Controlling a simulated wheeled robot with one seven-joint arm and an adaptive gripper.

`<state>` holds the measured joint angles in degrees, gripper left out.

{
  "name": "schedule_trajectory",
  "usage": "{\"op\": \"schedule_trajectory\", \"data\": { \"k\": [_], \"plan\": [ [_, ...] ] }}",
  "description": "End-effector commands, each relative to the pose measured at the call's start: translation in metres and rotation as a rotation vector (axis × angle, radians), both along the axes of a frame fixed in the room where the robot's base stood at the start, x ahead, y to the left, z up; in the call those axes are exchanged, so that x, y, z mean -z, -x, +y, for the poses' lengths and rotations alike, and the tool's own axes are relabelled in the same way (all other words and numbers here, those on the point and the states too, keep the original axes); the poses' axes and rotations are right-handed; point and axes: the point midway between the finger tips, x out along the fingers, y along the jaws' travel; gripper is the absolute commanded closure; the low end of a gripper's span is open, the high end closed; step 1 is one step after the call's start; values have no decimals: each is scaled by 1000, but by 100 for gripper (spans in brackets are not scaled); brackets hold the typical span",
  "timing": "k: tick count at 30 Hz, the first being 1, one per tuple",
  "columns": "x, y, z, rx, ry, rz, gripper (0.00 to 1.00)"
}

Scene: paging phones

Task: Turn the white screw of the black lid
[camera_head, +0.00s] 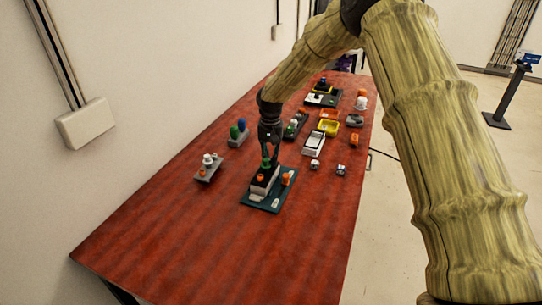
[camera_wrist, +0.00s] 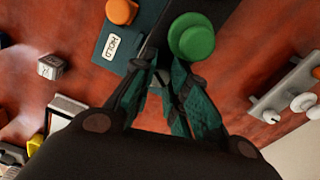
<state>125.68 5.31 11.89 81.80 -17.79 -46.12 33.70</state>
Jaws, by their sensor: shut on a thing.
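The black lid (camera_head: 264,178) lies on a white box on a teal board (camera_head: 250,200) near the middle of the table. A green knob stands on the lid, largest in the wrist view (camera_wrist: 190,38). An orange knob (camera_head: 260,176) is on its near part. My gripper (camera_head: 268,153) points down at the lid's far end, right by the green knob. In the wrist view its fingers (camera_wrist: 165,68) are close together over the lid's edge. A small pale part, seemingly the white screw (camera_wrist: 164,79), shows between them; the rest is hidden by the fingers.
A grey block with white knobs (camera_head: 208,168) stands to the left, and one with blue and green knobs (camera_head: 238,132) behind it. Several devices, a yellow tray (camera_head: 328,127) and small cubes (camera_head: 340,169) lie to the right. The table's front is clear.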

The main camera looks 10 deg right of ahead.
Motion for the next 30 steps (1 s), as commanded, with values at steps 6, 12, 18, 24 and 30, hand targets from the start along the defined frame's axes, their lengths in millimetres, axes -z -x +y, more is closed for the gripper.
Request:
{"op": "schedule_trajectory", "data": {
  "k": [6, 12, 18, 24, 30],
  "plan": [
    [0, 0, 0, -28, 0, 0, 100],
    [0, 0, 0, -30, 0, 0, 100],
    [0, 0, 0, -29, 0, 0, 71],
    [0, 0, 0, -29, 0, 0, 60],
    [-1, 0, 0, -29, 0, 0, 60]
  ]
}}
